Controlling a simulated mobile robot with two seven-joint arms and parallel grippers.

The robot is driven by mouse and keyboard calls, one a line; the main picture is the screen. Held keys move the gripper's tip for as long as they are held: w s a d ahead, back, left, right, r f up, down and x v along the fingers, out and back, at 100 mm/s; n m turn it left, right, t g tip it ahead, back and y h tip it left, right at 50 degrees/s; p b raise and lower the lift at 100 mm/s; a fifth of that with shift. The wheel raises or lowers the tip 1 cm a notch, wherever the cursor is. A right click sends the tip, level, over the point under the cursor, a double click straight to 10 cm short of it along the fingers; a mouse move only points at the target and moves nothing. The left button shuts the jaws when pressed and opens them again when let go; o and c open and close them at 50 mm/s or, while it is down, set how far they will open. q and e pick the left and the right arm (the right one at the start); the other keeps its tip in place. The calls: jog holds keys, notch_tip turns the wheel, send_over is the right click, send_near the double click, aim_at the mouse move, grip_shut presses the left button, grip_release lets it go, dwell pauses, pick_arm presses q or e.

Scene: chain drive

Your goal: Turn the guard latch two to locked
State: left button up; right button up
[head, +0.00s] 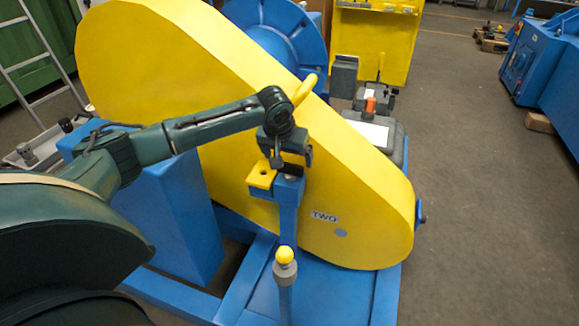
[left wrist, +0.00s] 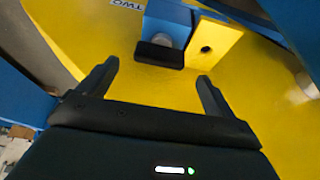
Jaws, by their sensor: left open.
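The yellow guard (head: 350,190) carries a "TWO" label (head: 324,217) near its lower right end. Beside it stands a blue post (head: 288,215) with a yellow tab (head: 262,176) at its top. In the left wrist view I see a blue block (left wrist: 168,12), a black-ended latch piece (left wrist: 160,55) on a grey round part, and the yellow tab with a hole (left wrist: 213,45). My left gripper (head: 287,160) is open over the post top. Its fingertips (left wrist: 157,72) are apart, with the black piece just beyond and between them, not gripped. My gripper partly hides the latch in the head view. My right gripper is not in view.
A yellow ball knob (head: 285,256) on a grey collar stands in front, below my left gripper. A curved yellow handle (head: 305,90) rises from the guard close to my wrist. A blue frame (head: 340,295) lies below. The floor at right (head: 480,200) is clear.

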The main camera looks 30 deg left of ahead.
aim_at(290, 164)
pick_arm(q)
jog(key=shift+b+x, duration=0.4)
jog(key=shift+x, duration=1.6)
jog(key=shift+c, duration=0.3)
